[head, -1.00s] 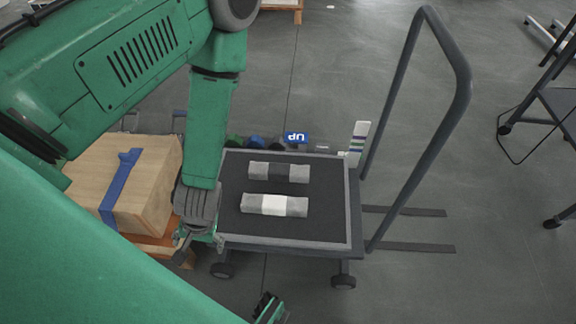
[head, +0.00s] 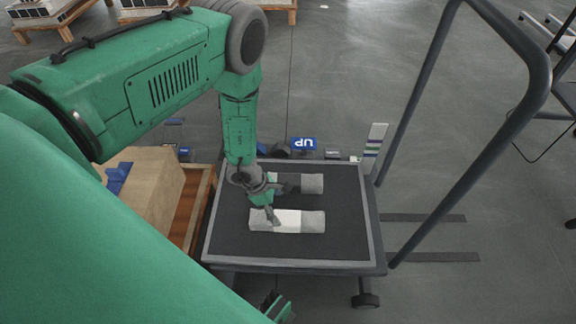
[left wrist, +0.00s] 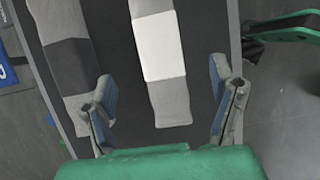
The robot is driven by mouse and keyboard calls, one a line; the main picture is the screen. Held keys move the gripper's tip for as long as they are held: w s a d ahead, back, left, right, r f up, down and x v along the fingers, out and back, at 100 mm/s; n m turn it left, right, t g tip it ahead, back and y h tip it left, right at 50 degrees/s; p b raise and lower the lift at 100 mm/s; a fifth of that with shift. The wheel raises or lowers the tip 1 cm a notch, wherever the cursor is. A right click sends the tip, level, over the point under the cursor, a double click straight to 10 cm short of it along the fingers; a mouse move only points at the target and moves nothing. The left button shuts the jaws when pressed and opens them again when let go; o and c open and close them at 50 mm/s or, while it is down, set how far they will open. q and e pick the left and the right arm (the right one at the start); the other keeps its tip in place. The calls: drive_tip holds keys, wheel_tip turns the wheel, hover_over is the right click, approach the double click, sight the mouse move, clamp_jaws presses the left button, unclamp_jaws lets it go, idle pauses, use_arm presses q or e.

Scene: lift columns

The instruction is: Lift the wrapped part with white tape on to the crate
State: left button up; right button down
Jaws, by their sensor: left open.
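The grey wrapped part with white tape (head: 312,222) lies on the dark cart top. My left gripper (head: 268,212) is open above its left half. In the left wrist view, the white-taped part (left wrist: 160,50) runs lengthwise between the spread fingers of the left gripper (left wrist: 163,88), apart from both. The wooden crate (head: 158,190), with blue tape on it, stands left of the cart, partly hidden by my arm. Part of my right gripper (head: 277,306) shows at the bottom edge; its jaws are unclear.
A second wrapped part with a dark band (head: 312,184) lies just behind; it also shows in the left wrist view (left wrist: 70,62). The cart (head: 330,266) has a tall grey handle (head: 508,125) on the right.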

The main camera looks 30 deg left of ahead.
sight(284, 217)
use_arm(q)
drive_tip(key=b+x, duration=0.1)
drive_tip(key=x, duration=0.2)
drive_tip(key=shift+f, duration=0.65)
drive_tip(key=shift+w+a+f+b, duration=0.1)
drive_tip(key=shift+a+f+b, duration=0.15)
drive_tip(key=shift+f+b, duration=0.15)
drive_tip(key=b+x, duration=0.1)
drive_tip(key=x, duration=0.1)
drive_tip(key=b+x, duration=0.2)
drive_tip(key=shift+d+f, duration=0.2)
drive_tip(key=shift+d, duration=0.2)
drive_tip(key=shift+w+d+f, duration=0.1)
drive_tip(key=shift+f, duration=0.05)
use_arm(e)
wheel_tip(284, 217, down, 6)
drive_tip(key=shift+r, duration=0.25)
use_arm(q)
drive_tip(key=c, duration=0.5)
drive_tip(key=shift+a, duration=0.3)
clamp_jaws()
drive_tip(key=shift+d, duration=0.15)
use_arm(e)
drive_tip(key=shift+a+r, duration=0.1)
drive_tip(key=shift+a, duration=0.1)
